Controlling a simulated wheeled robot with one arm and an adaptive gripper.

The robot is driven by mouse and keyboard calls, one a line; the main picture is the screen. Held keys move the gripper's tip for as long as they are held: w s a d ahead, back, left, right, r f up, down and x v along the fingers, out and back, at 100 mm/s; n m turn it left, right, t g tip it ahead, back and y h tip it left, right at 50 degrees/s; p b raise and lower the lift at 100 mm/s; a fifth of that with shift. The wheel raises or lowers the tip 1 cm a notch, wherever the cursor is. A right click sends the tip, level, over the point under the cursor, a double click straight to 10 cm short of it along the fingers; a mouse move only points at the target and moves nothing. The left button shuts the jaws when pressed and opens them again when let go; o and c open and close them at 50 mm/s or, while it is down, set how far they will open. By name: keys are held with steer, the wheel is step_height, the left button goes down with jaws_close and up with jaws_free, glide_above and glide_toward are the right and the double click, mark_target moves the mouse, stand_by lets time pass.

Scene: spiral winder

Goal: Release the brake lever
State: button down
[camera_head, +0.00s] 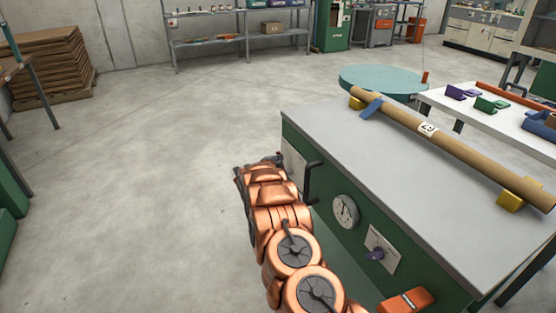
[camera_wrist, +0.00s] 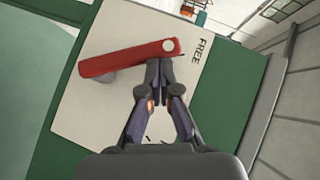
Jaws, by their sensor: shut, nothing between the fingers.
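The red brake lever (camera_wrist: 125,58) is mounted on a pale plate (camera_wrist: 85,115) in the wrist view. It lies across the plate, with a round pale disc at its right end and a grey round part behind its left end. The word FREE is printed on the plate just beyond the disc end. My gripper (camera_wrist: 158,68) is shut and empty, its tips at the lever's lower edge near the disc end. I cannot tell whether they touch it. In the head view my arm hides the lever; part of the pale plate (camera_head: 291,160) shows beside it.
The plate is on the side of a green cabinet (camera_head: 332,232) with a grey top. A black handle (camera_head: 313,182), a dial (camera_head: 344,210) and a purple knob (camera_head: 376,254) sit on that side. A long cardboard tube (camera_head: 455,145) rests on top.

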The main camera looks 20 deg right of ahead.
steer(key=shift+s+d, duration=0.1)
steer(key=shift+d, duration=0.1)
steer(key=d+r+b+v, duration=0.1)
steer(key=r+v, duration=0.1)
steer(key=v, duration=1.1)
steer(key=shift+s+d+r+b, duration=0.15)
steer(key=shift+d+r+b, duration=0.15)
steer(key=shift+b, duration=0.05)
stand_by(0.5)
